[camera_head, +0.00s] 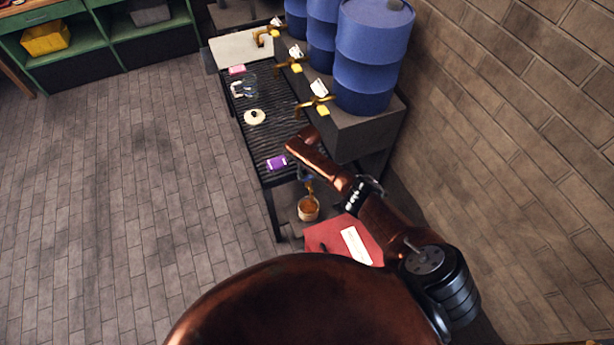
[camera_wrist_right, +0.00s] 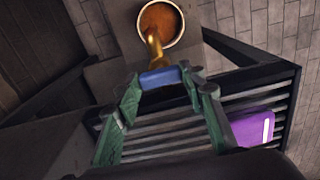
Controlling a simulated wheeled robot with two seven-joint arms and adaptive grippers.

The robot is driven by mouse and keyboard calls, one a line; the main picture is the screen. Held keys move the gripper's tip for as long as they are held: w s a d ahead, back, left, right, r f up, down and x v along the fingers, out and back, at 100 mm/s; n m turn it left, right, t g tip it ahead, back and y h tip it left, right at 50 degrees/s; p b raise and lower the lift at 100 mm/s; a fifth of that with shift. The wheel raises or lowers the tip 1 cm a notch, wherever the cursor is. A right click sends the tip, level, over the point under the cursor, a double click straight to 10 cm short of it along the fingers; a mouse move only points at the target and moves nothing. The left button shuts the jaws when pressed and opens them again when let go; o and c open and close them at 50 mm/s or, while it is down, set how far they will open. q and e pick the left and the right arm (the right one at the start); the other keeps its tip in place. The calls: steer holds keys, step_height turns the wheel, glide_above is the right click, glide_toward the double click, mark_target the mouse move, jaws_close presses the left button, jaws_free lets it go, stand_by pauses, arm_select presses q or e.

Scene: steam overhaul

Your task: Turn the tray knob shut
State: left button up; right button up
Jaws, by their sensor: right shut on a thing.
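The tray knob (camera_wrist_right: 160,77) is a small blue piece on a brass tap (camera_wrist_right: 154,45), in the upper middle of the right wrist view. My right gripper (camera_wrist_right: 161,82) is shut on the knob, with a green finger on each side. In the head view, my right gripper (camera_head: 305,176) is at the near end of the slatted tray (camera_head: 283,125), partly hidden by my own arm. A round cup (camera_head: 308,208) of brown liquid is below the spout; it also shows in the right wrist view (camera_wrist_right: 160,25). My left gripper is not in view.
Blue barrels (camera_head: 374,45) stand on a dark ledge (camera_head: 350,130) with several brass taps along the tray. A purple packet (camera_head: 277,162), a cream disc (camera_head: 254,117) and a pink block (camera_head: 237,70) are on the slats. A red panel (camera_head: 335,238) is nearer me. The left floor is clear.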

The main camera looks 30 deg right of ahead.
mark_target(308, 177)
steer(key=o, duration=1.2)
steer(key=shift+c, duration=0.2)
step_height(308, 177, up, 12)
